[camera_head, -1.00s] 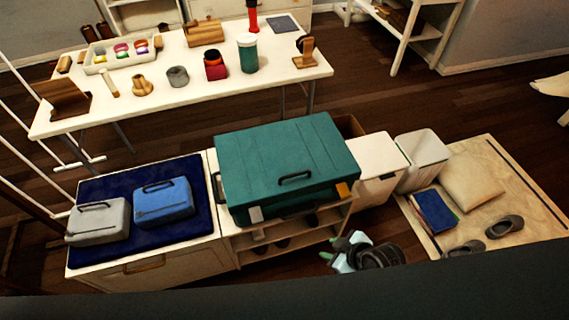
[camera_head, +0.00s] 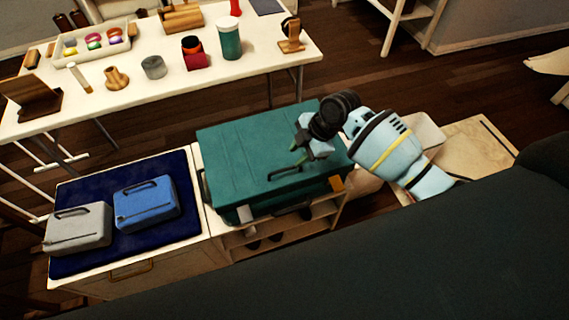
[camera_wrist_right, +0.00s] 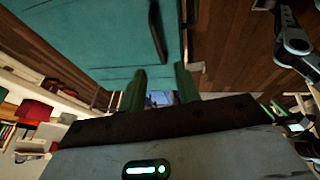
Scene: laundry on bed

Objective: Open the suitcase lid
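The teal suitcase (camera_head: 245,150) lies flat with its lid closed on a low shelf unit, its dark handle (camera_head: 285,173) on the lid near the front. My right gripper (camera_head: 299,151) reaches in from the right over the lid, behind and above the handle. The wrist view shows its two green fingers (camera_wrist_right: 159,82) apart with nothing between them, and the teal lid (camera_wrist_right: 90,35) with the dark handle (camera_wrist_right: 157,30) beyond. I cannot tell whether the fingers touch the lid. An orange tag (camera_head: 337,184) and a pale tag (camera_head: 245,214) show at the front edge. My left gripper is not in view.
A blue case (camera_head: 147,203) and a grey case (camera_head: 78,228) lie on a navy mat (camera_head: 180,165) left of the suitcase. A white table (camera_head: 120,90) with cups and a tray stands behind. My right arm covers the bins at the right.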

